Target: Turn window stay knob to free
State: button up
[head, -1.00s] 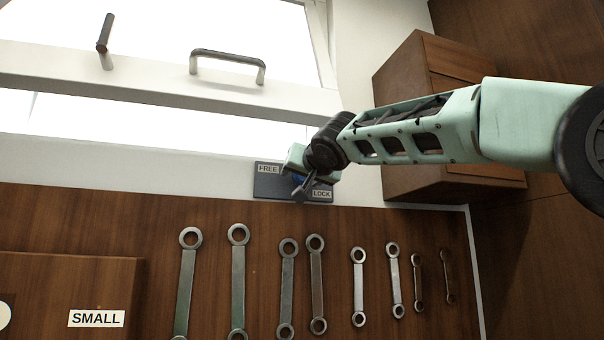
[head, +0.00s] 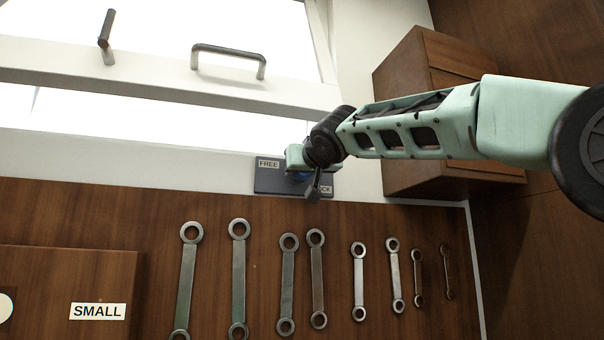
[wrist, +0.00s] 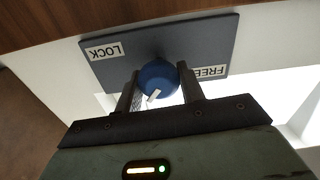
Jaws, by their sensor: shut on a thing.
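The window stay knob (wrist: 157,77) is blue with a white pointer mark and sits on a dark plate (wrist: 185,45). In the wrist view, my gripper (wrist: 160,90) has one finger on each side of the knob and is shut on it. The white mark points down and slightly left in that view, toward neither label directly. The LOCK label (wrist: 103,51) is at the upper left and the FREE label (wrist: 209,72) at the right. In the head view, my gripper (head: 305,172) covers most of the knob and part of the LOCK label; the FREE label (head: 268,163) is clear.
The window frame (head: 170,88) with a bar handle (head: 228,54) is above the plate. Several wrenches (head: 239,280) hang on the wooden panel below. A wooden cabinet (head: 400,75) stands to the right, behind my arm. A SMALL label (head: 98,311) is at lower left.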

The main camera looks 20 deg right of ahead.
jog(key=n, duration=0.3)
jog(key=shift+n, duration=0.4)
jog(key=n, duration=0.3)
jog(key=shift+a+n, duration=0.1)
jog(key=shift+n, duration=0.2)
jog(key=n, duration=0.6)
jog(key=shift+a+f, duration=0.1)
jog(key=n+p, duration=0.2)
jog(key=n, duration=0.5)
jog(key=shift+f+n, duration=0.15)
jog(key=shift+n, duration=0.15)
jog(key=shift+f+n+p, duration=0.2)
jog(key=shift+n+p, duration=0.75)
jog(key=shift+n, duration=1.65)
jog(key=shift+f, duration=0.1)
jog(key=o, duration=1)
jog(key=shift+c, duration=0.2)
